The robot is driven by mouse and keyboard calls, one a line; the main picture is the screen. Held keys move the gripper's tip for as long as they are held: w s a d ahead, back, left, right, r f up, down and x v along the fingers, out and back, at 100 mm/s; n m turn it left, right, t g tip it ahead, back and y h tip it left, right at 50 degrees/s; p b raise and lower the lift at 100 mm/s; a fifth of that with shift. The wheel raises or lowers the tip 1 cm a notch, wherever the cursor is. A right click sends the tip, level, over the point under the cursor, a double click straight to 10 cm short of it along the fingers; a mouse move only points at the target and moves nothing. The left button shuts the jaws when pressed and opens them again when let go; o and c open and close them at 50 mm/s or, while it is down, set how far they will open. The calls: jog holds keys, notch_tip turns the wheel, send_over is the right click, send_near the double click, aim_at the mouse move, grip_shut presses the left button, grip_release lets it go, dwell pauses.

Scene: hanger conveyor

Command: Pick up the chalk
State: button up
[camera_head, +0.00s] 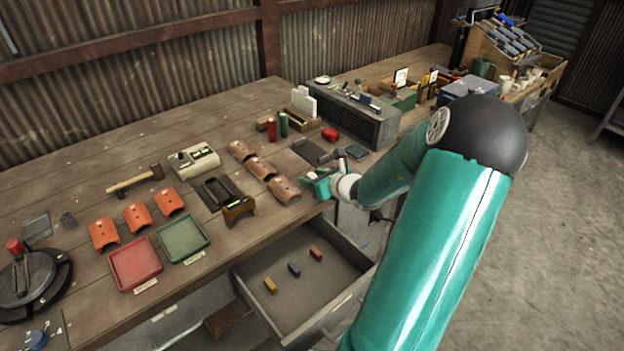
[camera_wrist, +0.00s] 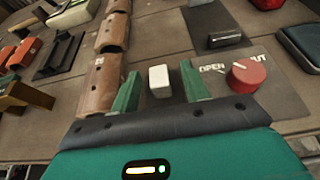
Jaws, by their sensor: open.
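A small white block (camera_wrist: 159,80), which looks like the chalk, stands out between my two green fingers in the wrist view. My gripper (camera_wrist: 160,71) is open, with one finger on each side of the block and a gap to each. I cannot tell whether the block rests on the bench or how far below the fingertips it is. In the head view my gripper (camera_head: 322,186) is at the bench's front edge, above the open drawer's back right. I cannot make out the white block there.
A red knob (camera_wrist: 246,75) on a dark plate is close to the right finger. Brown curved tiles (camera_wrist: 103,82) lie close on the left. The open drawer (camera_head: 335,275) holds yellow, blue and red pieces. A grey cabinet (camera_head: 350,115) stands behind.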

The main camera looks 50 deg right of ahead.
jog(key=shift+w+f, duration=0.15)
jog(key=shift+w, duration=0.25)
grip_shut()
jog(key=shift+r, duration=0.75)
jog(key=s+a+r, duration=0.8)
jog(key=s+r, duration=0.3)
jog(key=shift+a+r, duration=0.25)
jog(key=shift+a, duration=0.15)
